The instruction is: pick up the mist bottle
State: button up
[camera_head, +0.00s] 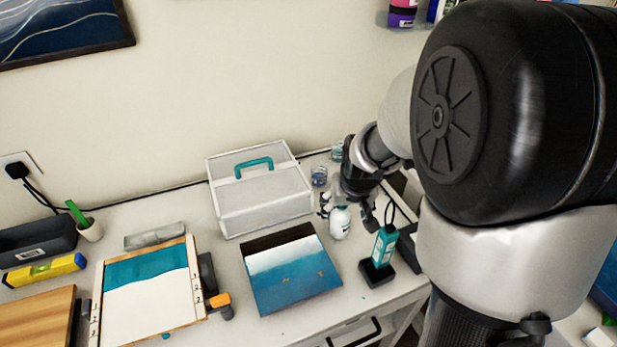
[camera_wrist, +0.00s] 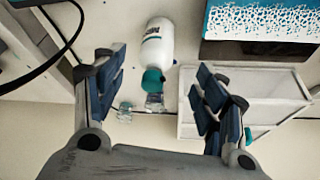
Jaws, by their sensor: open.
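The mist bottle is a white bottle (camera_head: 340,224) with dark lettering, standing on the table below my gripper (camera_head: 347,208) in the head view. Its top is hard to make out there. In the wrist view the white bottle (camera_wrist: 158,45) shows with its teal cap (camera_wrist: 153,80) towards me. My gripper (camera_wrist: 160,92) is open, its dark blue finger pads on either side of the cap in the picture. Clear gaps show on both sides, and I see no contact.
A teal bottle on a black stand with a cable (camera_head: 383,247) is close on the right. A white case (camera_head: 262,195) stands at the back left, and a blue-and-white panel (camera_head: 290,272) lies in front. Small jars (camera_head: 319,176) stand behind.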

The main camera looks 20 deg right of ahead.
aim_at(341, 217)
jog(key=b+x, duration=0.1)
jog(key=x, duration=0.5)
jog(key=shift+r+b, duration=0.1)
jog(key=shift+b, duration=0.2)
jog(key=b+x, duration=0.2)
jog(key=x, duration=0.3)
jog(key=shift+w+d, duration=0.2)
jog(key=shift+r, duration=0.1)
jog(key=c, duration=1.3)
jog(key=shift+c, duration=0.7)
jog(key=shift+r, duration=0.1)
